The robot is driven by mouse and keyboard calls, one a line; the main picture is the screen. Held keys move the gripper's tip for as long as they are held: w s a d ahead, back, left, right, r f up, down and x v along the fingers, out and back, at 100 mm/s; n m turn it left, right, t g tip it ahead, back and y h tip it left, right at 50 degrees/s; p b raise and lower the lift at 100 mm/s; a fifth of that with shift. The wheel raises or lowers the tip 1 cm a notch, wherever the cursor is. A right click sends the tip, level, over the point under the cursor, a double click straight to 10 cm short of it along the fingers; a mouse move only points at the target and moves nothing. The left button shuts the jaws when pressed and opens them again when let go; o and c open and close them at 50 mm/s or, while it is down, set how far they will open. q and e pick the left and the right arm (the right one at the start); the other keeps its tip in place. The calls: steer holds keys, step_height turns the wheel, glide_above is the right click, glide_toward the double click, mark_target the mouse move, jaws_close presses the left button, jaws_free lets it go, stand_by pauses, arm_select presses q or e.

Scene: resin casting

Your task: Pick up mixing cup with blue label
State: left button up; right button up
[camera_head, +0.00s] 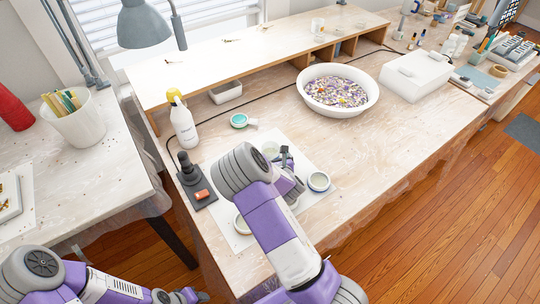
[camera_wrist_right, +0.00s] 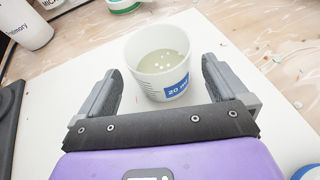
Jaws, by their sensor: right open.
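The mixing cup with the blue label (camera_wrist_right: 158,65) is a translucent white cup with pale liquid in it, upright on a white sheet. In the right wrist view it stands ahead of my open right gripper (camera_wrist_right: 165,88), with its near part between the two fingertips. I see no finger clearly touching it. In the head view the cup (camera_head: 271,148) is partly hidden by my right arm, and my right gripper (camera_head: 287,160) is beside it. My left gripper (camera_head: 192,296) is low at the bottom edge, away from the cup; its jaw state is unclear.
The white sheet (camera_head: 322,205) also carries a blue-rimmed cup (camera_head: 318,182) and another cup (camera_head: 242,224) by my right arm. A large bowl (camera_head: 338,91) stands farther back.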

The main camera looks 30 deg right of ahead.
mark_target(268, 149)
steer(key=shift+x, duration=1.55)
steer(key=shift+d, duration=0.1)
steer(key=shift+c, duration=0.3)
steer(key=c, duration=1)
steer(key=shift+r, duration=0.1)
